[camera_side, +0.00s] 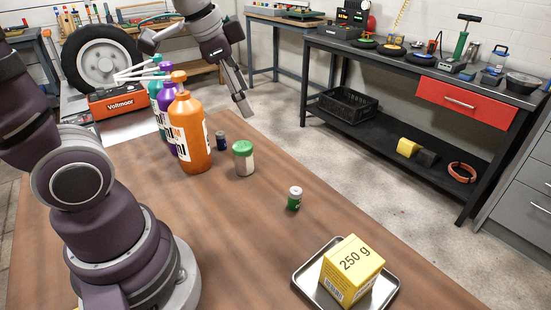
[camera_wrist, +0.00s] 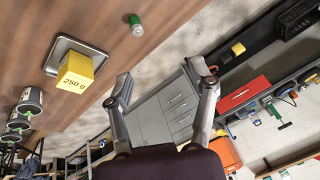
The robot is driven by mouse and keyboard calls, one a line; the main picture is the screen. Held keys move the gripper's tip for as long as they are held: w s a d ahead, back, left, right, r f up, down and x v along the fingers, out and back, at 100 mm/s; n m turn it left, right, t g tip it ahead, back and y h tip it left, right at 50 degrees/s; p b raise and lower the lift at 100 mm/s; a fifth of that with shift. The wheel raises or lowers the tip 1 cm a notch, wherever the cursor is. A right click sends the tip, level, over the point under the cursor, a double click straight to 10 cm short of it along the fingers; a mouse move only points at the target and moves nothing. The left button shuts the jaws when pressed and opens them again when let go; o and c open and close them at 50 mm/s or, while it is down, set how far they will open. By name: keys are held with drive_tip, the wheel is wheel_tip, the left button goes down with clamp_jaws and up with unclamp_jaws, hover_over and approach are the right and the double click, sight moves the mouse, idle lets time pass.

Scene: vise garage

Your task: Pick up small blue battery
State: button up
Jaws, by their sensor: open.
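The small blue battery (camera_side: 221,141) stands upright on the wooden table (camera_side: 262,232) in the side view, just right of the orange bottle and left of a green-lidded jar (camera_side: 243,158). The blue battery does not show in the wrist view. My gripper (camera_side: 240,100) is raised above and behind the blue battery, slightly to its right in the picture, and apart from it. In the wrist view my gripper (camera_wrist: 160,68) has its fingers spread, with nothing between them.
Orange (camera_side: 190,135) and purple bottles with pump tops stand close left of the battery. A green-and-white battery (camera_side: 294,198) stands nearer the front. A yellow box (camera_side: 351,268) sits on a metal tray (camera_side: 305,283). The table's right edge lies near these things.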

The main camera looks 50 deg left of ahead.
drive_tip(key=w+a+f+m+g+y, duration=0.2)
drive_tip(key=w+a+m, duration=0.3)
drive_tip(key=a, duration=0.5)
drive_tip(key=m+g+y, duration=0.2)
drive_tip(key=m, duration=0.7)
hover_over(221, 134)
drive_tip(key=d, duration=0.2)
wheel_tip(221, 134, down, 12)
drive_tip(key=f, duration=0.1)
drive_tip(key=x, duration=0.7)
drive_tip(key=shift+s+a+f, duration=0.1)
drive_tip(key=shift+s+f, duration=0.1)
drive_tip(key=shift+f, duration=0.05)
clamp_jaws()
